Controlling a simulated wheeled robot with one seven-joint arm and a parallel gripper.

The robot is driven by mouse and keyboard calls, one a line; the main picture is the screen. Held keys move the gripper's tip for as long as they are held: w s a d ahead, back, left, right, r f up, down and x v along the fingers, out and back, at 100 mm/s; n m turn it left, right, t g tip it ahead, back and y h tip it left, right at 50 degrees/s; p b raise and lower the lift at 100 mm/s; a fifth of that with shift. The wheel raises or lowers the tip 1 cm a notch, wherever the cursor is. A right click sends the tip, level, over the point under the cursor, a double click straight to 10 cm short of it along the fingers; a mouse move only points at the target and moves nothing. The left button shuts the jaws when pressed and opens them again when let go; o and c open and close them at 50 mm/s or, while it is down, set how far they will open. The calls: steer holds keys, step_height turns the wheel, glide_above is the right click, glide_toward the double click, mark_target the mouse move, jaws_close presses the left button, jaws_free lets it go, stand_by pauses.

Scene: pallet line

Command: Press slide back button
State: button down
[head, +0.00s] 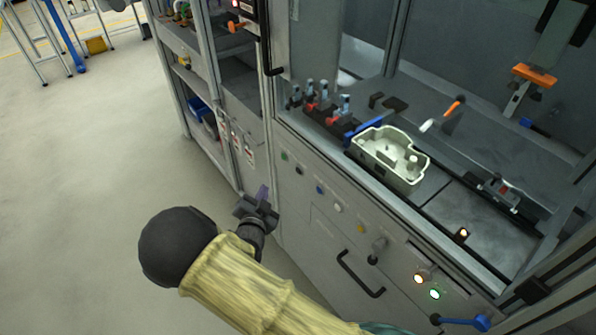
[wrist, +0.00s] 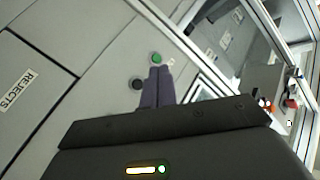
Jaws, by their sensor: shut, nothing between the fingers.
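A row of buttons runs along the grey front panel (head: 318,225) of the machine. From the left it has a green button (head: 284,156), a black button (head: 299,170), a blue button (head: 319,188), a white button (head: 338,207) and a yellow button (head: 360,229). I cannot read which is slide back. My gripper (head: 262,192) is shut and empty, left of the panel's left end. In the wrist view, the closed purple fingertips (wrist: 160,69) appear just below the green button (wrist: 156,58), with the black button (wrist: 137,84) at their left. Contact cannot be told.
A black selector knob (head: 378,246), a lit orange lamp (head: 419,279) and a lit green lamp (head: 435,294) are farther right. A black handle (head: 360,274) juts out below the row. A pale cast housing (head: 390,158) sits on the worktop.

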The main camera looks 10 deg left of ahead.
mark_target(299, 171)
steer(key=w+d, duration=0.5)
steer(key=w, duration=0.1)
steer(key=shift+w+d, duration=0.4)
steer(key=shift+d, duration=0.1)
stand_by(2.0)
steer(key=shift+w+d, duration=0.2)
steer(key=shift+w, duration=0.1)
